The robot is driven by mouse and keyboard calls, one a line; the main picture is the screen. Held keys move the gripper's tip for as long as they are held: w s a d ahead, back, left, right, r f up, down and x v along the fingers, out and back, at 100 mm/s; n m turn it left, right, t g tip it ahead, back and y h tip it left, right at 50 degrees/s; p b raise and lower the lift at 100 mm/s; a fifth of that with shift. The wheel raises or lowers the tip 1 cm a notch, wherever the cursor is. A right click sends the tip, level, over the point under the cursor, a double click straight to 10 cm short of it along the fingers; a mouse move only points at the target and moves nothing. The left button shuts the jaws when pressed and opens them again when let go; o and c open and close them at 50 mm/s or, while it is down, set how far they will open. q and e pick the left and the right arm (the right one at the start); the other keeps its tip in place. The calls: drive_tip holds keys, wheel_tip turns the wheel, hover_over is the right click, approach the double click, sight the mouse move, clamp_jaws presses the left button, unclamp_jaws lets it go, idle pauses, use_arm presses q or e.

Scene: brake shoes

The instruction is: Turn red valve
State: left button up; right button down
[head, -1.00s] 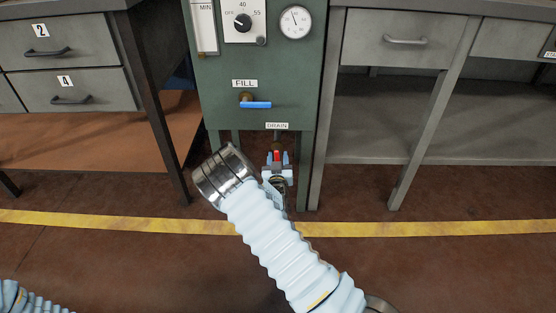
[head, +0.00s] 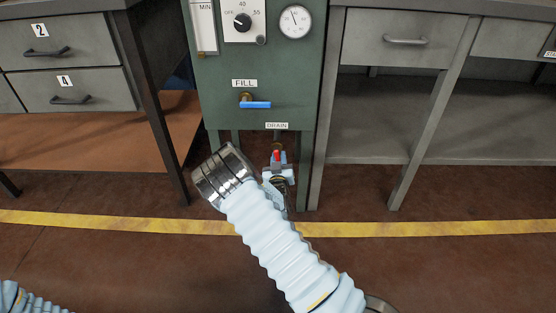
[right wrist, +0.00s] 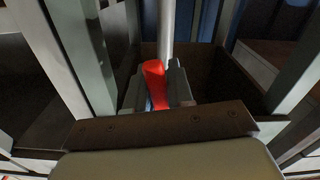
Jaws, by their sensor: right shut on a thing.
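The red valve handle (head: 277,155) is under the DRAIN label, below the green cabinet, in the head view. My right gripper (head: 277,162) is at the handle, with a blue-grey finger on each side of it. The right wrist view shows the red handle (right wrist: 154,82) between the fingers (right wrist: 157,88), so the gripper is shut on it. The handle's lower end is hidden by the gripper. My left gripper is out of view; only a piece of my left arm shows at the lower left of the head view.
The green cabinet (head: 210,95) carries a blue FILL valve (head: 255,104), a dial (head: 243,22) and a round gauge (head: 295,21). Its legs flank the drain valve. Grey workbenches stand on both sides. A yellow line (head: 400,229) crosses the open floor in front.

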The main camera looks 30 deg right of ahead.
drive_tip(key=shift+s+d+r+n, duration=0.3)
drive_tip(key=shift+d+r+n, duration=0.25)
drive_tip(key=shift+n, duration=2.1)
drive_tip(key=shift+s+d+r+n, duration=0.35)
drive_tip(key=shift+r+n, duration=0.35)
drive_tip(key=shift+n, duration=1.9)
drive_tip(key=shift+s+d+r+n, duration=0.25)
drive_tip(key=shift+d+r+n, duration=0.35)
drive_tip(key=shift+n, duration=2.05)
drive_tip(key=shift+a+r, duration=0.1)
drive_tip(key=c, duration=1.1)
unclamp_jaws()
drive_tip(key=shift+s, duration=0.1)
